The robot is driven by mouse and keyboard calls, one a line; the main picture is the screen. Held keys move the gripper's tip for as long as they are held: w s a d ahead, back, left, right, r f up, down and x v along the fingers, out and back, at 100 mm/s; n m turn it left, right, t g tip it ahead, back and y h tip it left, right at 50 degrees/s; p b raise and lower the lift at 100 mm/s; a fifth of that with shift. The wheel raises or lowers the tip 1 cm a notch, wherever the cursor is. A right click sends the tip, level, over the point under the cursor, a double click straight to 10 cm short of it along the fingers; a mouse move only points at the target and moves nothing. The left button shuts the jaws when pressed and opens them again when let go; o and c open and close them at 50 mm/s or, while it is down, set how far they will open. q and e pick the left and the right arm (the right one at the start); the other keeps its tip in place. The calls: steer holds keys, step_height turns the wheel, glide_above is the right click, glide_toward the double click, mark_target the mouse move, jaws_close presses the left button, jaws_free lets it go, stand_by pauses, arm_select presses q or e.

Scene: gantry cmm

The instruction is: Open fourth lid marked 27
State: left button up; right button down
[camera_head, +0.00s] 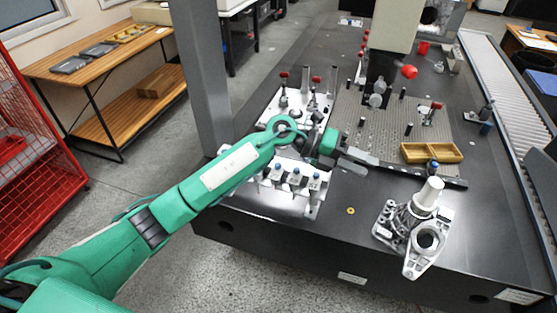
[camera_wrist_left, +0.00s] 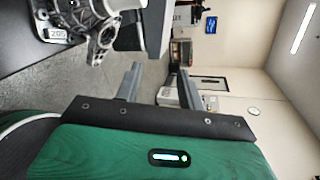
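I cannot make out a lid marked 27 in either view. My left gripper (camera_head: 370,165) is above the dark granite table (camera_head: 300,235), to the right of a white fixture plate (camera_head: 278,200) with several small blue-topped blocks. In the left wrist view its two grey fingers (camera_wrist_left: 158,78) stand apart with nothing between them, so it is open and empty. A grey metal casting (camera_head: 412,225) stands on the table to the right of and nearer than the gripper. It also shows in the left wrist view (camera_wrist_left: 97,22), beside a tag that seems to read 205. My right gripper is not in view.
A divided wooden tray (camera_head: 431,153) lies on the table's right half. A perforated plate (camera_head: 345,115) and red-knobbed clamps (camera_head: 283,76) stand behind the gripper. A grey column (camera_head: 203,75) rises at the left. A wooden bench (camera_head: 100,62) with flat dark items is farther left.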

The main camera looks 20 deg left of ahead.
arm_select(q)
steer(key=w+a+f+m+y, duration=0.2)
steer(key=w+a+y, duration=0.2)
steer(key=a+y, duration=0.4)
step_height(320, 180, up, 3)
steer(key=n+y, duration=0.2)
steer(key=y, duration=0.5)
glide_above(278, 164)
step_height(278, 164, down, 7)
steer(key=shift+s+r+p, duration=0.1)
steer(key=shift+r+p, duration=0.05)
steer(key=shift+p, duration=0.65)
step_height(278, 164, down, 5)
steer(key=shift+f+p, duration=0.15)
steer(key=shift+p, duration=0.25)
steer(key=shift+f, duration=0.4)
steer(key=c, duration=0.7)
jaws_close()
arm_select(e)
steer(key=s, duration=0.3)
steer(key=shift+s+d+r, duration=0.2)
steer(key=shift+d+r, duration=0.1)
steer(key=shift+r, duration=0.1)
